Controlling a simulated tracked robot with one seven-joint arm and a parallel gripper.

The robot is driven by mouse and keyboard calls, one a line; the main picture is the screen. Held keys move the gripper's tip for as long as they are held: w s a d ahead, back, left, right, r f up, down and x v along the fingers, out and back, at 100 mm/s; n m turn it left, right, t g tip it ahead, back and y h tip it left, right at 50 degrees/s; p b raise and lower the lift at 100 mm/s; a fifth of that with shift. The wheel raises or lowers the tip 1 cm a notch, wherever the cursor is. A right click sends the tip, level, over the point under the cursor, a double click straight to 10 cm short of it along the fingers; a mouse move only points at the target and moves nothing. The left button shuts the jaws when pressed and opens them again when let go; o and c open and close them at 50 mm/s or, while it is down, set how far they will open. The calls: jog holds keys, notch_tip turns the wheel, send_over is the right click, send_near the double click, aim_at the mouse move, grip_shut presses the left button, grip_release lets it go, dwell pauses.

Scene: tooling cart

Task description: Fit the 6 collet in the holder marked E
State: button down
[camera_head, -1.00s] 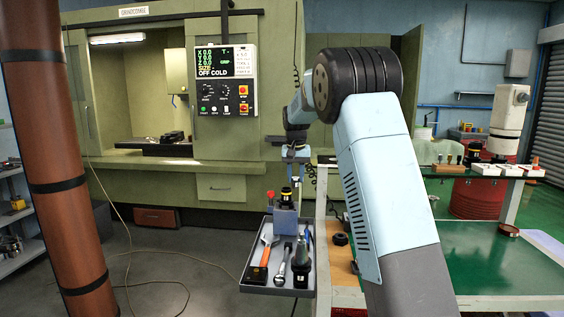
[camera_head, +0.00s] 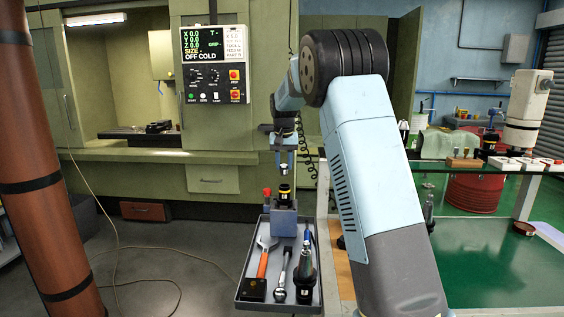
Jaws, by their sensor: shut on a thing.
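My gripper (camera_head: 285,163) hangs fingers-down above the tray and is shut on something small. A small pale piece shows between the fingertips; it may be the collet, but its marking is too small to read. A black holder with a yellow band (camera_head: 284,196) stands upright in a blue-grey block (camera_head: 283,222) on the tray, just below the fingertips. No letter can be read on it. Another dark tapered holder (camera_head: 304,268) stands at the right of the tray.
The grey tray (camera_head: 243,284) also holds an orange-handled wrench (camera_head: 263,263), a ratchet (camera_head: 282,277), a dark square block (camera_head: 256,290) and a red-topped item (camera_head: 267,194). The green bench (camera_head: 490,262) is at right, the machine (camera_head: 225,178) behind. My arm hides part of the bench.

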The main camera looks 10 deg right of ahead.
jog(key=shift+d+f, duration=0.1)
jog(key=shift+f, duration=1.55)
jog(key=shift+s, duration=0.2)
jog(key=shift+f, duration=1.3)
dwell(1.1)
jog(key=c, duration=0.7)
grip_release()
jog(key=shift+r, duration=0.1)
